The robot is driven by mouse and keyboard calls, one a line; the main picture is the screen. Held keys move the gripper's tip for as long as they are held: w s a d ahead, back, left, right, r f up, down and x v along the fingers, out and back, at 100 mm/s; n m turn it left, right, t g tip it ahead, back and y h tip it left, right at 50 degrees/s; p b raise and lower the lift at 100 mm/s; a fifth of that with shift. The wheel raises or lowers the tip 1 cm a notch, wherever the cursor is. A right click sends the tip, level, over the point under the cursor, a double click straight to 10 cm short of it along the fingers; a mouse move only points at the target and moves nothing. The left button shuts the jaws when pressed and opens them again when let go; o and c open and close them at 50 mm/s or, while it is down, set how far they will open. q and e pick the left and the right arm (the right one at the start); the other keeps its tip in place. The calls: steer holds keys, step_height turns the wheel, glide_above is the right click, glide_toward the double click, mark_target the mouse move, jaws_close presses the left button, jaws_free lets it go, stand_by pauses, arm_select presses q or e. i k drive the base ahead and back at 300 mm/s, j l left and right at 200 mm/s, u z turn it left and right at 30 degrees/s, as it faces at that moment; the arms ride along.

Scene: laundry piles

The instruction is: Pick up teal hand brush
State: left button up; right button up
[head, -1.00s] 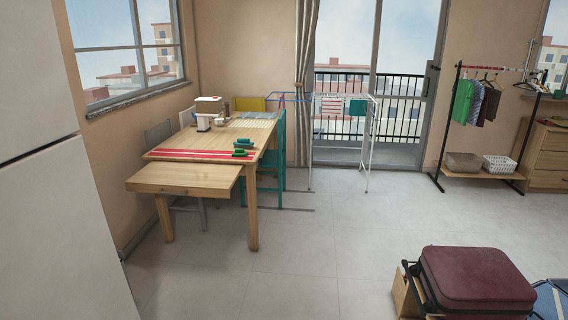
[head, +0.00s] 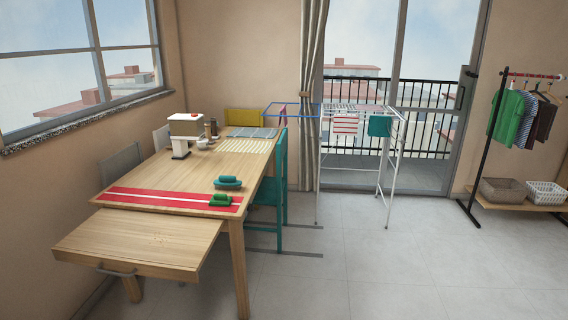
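The teal hand brush (head: 228,183) lies on the wooden table (head: 150,197), close to its right edge. A green hand brush (head: 220,200) lies just in front of it, over the right end of a red runner (head: 160,197). The two brushes are close together; I cannot tell whether they touch. Neither of my grippers is in view.
A drawer (head: 135,243) stands pulled out at the table's front. A teal chair (head: 268,190) is at the table's right side. A coffee machine (head: 184,133) stands farther back on the table. A drying rack (head: 360,135) stands by the glass door. Floor at right is clear.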

mark_target(226, 181)
steer(key=i+z, duration=0.1)
steer(key=i, duration=0.85)
steer(key=i+j+z, duration=0.1)
steer(key=i, duration=0.9)
steer(key=j, duration=0.1)
